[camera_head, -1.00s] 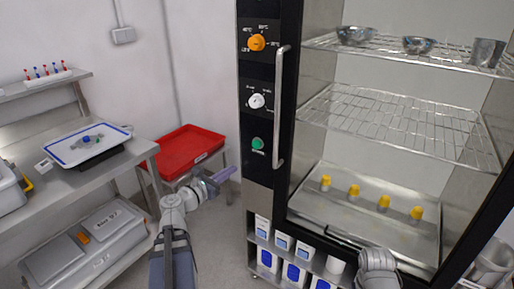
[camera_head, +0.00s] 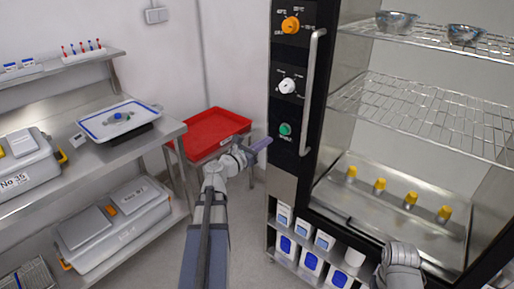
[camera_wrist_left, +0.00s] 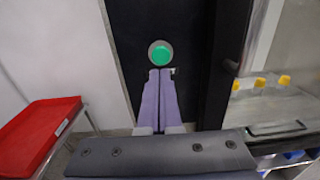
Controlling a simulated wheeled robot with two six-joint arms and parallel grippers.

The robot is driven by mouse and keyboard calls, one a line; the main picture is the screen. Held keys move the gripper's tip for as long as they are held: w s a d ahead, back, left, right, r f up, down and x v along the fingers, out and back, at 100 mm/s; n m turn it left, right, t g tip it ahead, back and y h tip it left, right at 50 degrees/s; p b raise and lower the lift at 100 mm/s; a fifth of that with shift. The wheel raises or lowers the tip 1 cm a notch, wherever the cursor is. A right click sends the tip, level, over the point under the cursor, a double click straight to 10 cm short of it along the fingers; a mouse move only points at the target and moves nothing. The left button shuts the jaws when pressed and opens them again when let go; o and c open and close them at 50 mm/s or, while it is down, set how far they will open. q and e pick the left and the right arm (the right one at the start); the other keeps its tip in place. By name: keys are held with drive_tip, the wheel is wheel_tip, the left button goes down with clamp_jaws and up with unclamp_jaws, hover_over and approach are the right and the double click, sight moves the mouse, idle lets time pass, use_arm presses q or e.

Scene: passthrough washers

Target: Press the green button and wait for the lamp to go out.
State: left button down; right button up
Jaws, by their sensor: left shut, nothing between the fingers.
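The green button (camera_head: 285,129) is round and sits low on the black control panel left of the cabinet's door handle. In the left wrist view the green button (camera_wrist_left: 160,54) is straight ahead, just beyond the fingertips. My left gripper (camera_head: 268,142) is shut and empty, with its purple fingers pointing at the panel just left of and below the button. It also shows in the left wrist view (camera_wrist_left: 160,73). A small gap seems to remain, but contact is hard to judge. I cannot make out a separate lamp.
The cabinet's vertical handle (camera_head: 313,92) stands out close right of the button. An orange knob (camera_head: 290,25) and a white knob (camera_head: 287,86) sit above it. A red tray (camera_head: 208,142) stands left of my gripper. Steel shelving (camera_head: 170,131) is farther left.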

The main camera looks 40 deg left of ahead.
sight(282, 131)
use_arm(q)
drive_tip(key=w, duration=0.6)
drive_tip(key=shift+w+d, duration=0.35)
drive_tip(key=shift+d, duration=0.05)
